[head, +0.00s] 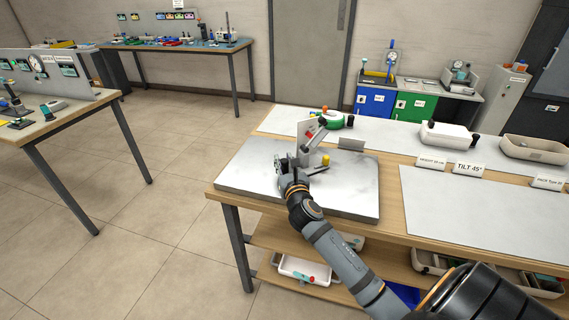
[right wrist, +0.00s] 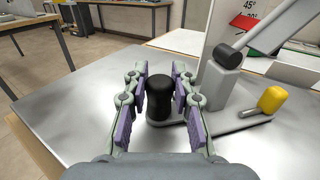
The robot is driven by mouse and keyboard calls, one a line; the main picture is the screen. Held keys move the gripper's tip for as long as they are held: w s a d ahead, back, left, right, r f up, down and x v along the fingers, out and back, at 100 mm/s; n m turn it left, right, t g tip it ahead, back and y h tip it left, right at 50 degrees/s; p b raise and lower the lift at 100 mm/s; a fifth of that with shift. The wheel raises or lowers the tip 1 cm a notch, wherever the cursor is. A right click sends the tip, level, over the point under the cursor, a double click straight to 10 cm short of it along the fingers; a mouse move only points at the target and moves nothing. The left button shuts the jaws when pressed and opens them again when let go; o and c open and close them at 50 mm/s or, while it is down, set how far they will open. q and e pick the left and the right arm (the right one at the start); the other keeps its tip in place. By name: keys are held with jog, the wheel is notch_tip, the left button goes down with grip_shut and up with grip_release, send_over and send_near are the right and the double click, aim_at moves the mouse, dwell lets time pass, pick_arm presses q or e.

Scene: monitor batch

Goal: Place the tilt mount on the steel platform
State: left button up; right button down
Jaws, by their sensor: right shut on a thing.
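The tilt mount (head: 312,150) is a grey post and tilted plate with a red mark, an angle scale, a yellow knob (right wrist: 272,99) and a black knob (right wrist: 159,97). It stands upright over the steel platform (head: 350,200), a shiny grey plate on the wooden table; I cannot tell whether its base touches the plate. My right gripper (head: 286,166) is at its near left side. In the right wrist view the gripper (right wrist: 160,105) has its purple-padded fingers on both sides of the black knob and is shut on it. My left gripper is not in view.
Behind the platform lies a green round device (head: 335,121). The platform's left and front right parts are bare.

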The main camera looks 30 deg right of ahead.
jog(key=c, duration=1.1)
grip_release()
jog(key=v, duration=1.2)
jog(key=shift+r, duration=0.1)
